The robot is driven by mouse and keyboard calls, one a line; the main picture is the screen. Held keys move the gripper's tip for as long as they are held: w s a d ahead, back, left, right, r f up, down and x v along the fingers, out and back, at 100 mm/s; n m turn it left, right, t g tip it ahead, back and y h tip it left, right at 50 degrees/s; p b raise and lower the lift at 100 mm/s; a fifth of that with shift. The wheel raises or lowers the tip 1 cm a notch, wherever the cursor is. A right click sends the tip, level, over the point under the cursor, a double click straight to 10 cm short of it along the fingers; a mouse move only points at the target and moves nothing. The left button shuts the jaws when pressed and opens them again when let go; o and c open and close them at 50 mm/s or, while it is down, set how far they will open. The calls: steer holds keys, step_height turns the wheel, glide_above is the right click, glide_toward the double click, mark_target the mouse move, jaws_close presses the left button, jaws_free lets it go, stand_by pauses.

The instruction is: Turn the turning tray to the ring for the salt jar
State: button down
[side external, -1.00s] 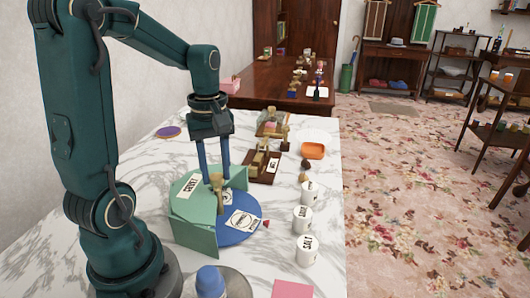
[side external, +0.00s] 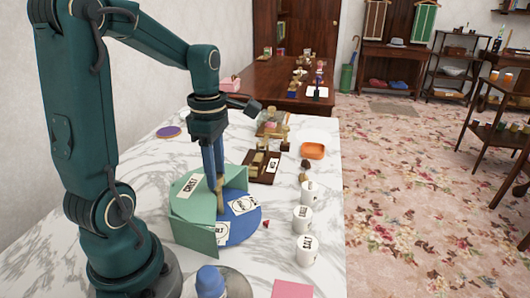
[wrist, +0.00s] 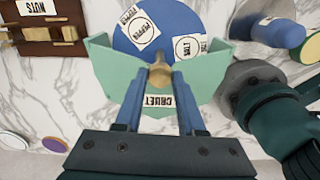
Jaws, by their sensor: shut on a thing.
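The turning tray is a blue disc (side external: 240,228) under a green cover (side external: 190,205) labelled CRUET. In the wrist view the disc (wrist: 180,18) shows two white labels with rings: a pepper label (wrist: 143,33) and another (wrist: 188,47) whose word I cannot read surely. My gripper (wrist: 160,78) is shut on the brass-coloured knob (wrist: 159,70) at the disc's middle; the knob also shows in the side view (side external: 220,183).
A dark wooden tray labelled NUTS (wrist: 50,25) lies behind the turning tray. An orange dish (side external: 313,151) sits farther back. A blue-topped item (side external: 210,282) stands at the front, and a pink sheet (side external: 292,289) lies near the front edge. Marble shows bare between them.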

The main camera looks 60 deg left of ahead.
steer(key=n, duration=0.7)
steer(key=shift+r, duration=0.1)
steer(key=n, duration=0.6)
steer(key=shift+n, duration=0.4)
steer(key=c, duration=0.5)
jaws_free()
steer(key=shift+r, duration=2.5)
